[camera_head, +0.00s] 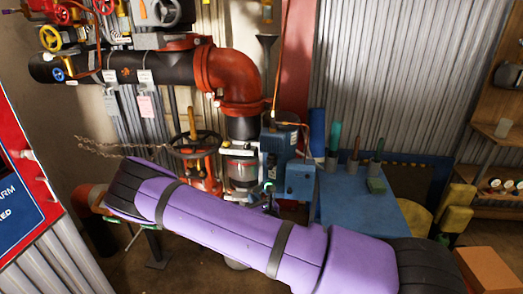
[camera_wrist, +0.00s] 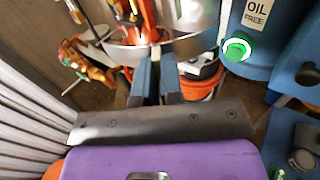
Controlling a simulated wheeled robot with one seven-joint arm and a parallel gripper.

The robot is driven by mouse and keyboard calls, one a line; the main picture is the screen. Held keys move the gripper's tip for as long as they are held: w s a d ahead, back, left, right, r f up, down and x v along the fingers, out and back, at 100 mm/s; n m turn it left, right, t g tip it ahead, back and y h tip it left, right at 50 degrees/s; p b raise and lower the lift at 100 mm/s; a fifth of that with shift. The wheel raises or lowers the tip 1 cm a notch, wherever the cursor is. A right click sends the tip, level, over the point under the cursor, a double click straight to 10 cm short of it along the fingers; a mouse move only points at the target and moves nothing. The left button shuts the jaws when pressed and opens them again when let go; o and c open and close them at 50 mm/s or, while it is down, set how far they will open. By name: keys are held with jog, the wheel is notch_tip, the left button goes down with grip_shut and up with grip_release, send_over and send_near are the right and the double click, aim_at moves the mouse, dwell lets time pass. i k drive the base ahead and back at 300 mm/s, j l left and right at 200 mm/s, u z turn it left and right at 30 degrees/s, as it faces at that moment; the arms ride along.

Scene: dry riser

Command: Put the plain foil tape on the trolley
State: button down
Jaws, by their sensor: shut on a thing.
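My gripper (camera_wrist: 156,65) shows in the wrist view, with its two blue-grey fingers close together. A silvery curved band (camera_wrist: 125,52) lies at the fingertips and fits the foil tape, but its outline blends with the pipework behind. In the head view my purple arm crosses the foreground and mostly hides the gripper. A blue flat-topped unit (camera_head: 350,208), which may be the trolley, stands right of centre, beyond the arm. I cannot tell for certain that it is the trolley.
A blue compressor (camera_head: 281,143) with a green light stands between the red riser pipe (camera_head: 227,78) and the blue top. A yellow chair (camera_head: 455,210) stands to the right.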

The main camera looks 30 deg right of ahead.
aim_at(385, 218)
jog(key=k+l+z, duration=0.1)
jog(key=z, duration=0.25)
jog(key=l+z, duration=0.15)
jog(key=z, duration=1.75)
